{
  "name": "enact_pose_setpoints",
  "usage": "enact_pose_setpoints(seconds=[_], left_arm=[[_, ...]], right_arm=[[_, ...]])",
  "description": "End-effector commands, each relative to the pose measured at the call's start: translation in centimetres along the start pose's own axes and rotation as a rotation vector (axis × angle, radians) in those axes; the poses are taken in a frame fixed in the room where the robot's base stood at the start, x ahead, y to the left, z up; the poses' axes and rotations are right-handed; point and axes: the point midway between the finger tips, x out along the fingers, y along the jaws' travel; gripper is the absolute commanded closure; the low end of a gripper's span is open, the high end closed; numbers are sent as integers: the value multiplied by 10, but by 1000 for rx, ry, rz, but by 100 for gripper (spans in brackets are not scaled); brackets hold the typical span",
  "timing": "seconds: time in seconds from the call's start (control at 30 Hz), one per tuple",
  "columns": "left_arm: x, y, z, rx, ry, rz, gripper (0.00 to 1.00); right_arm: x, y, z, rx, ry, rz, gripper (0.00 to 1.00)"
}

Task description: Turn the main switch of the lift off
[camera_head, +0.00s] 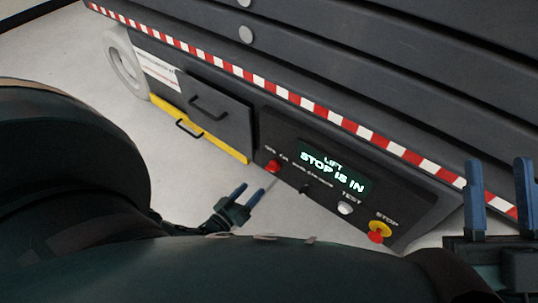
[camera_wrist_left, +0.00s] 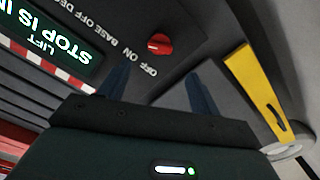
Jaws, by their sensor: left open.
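The main switch is a red rotary knob (camera_head: 273,166) at the left end of the lift's dark control panel (camera_head: 290,135). It also shows in the left wrist view (camera_wrist_left: 159,44), beside the labels OFF and ON. Its exact setting is hard to read. My left gripper (camera_head: 249,191) is open and empty, just below the knob in the head view and apart from it. In the left wrist view, its two blue fingers (camera_wrist_left: 157,80) are spread, with the knob ahead between their directions. My right gripper (camera_head: 499,165) is open and empty at the right edge.
The panel's display (camera_head: 335,173) reads "LIFT STOP IS IN". A small black selector (camera_head: 305,188), a white TEST button (camera_head: 345,208) and a red STOP button (camera_head: 377,237) on yellow sit along the panel. A drawer with a handle (camera_head: 208,106) is left of it. Grey floor lies in front.

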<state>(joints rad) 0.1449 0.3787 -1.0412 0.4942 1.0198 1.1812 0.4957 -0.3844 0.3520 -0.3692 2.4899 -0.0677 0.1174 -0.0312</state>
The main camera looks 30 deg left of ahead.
Motion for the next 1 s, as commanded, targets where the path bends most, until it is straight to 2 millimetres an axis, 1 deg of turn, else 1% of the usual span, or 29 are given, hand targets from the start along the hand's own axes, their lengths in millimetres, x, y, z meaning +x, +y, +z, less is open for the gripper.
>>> enact_pose_setpoints(seconds=[0.03,0.2,0.3,0.4,0.6,0.87,1.0], left_arm=[[14,0,1,0,4,3,36],[49,0,3,0,2,3,36],[66,0,2,0,2,3,36],[79,0,2,0,1,1,36],[90,0,1,-1,0,0,36],[90,0,0,-1,-1,0,36],[90,0,0,-1,-1,0,48]], right_arm=[[0,0,-1,-15,22,-3,64],[4,4,-11,-67,104,-12,64],[6,5,-17,-96,148,-17,64],[7,6,-22,-121,185,-21,64],[8,7,-29,-142,222,-25,64],[9,7,-30,-144,224,-25,64],[9,7,-30,-144,224,-25,64]])
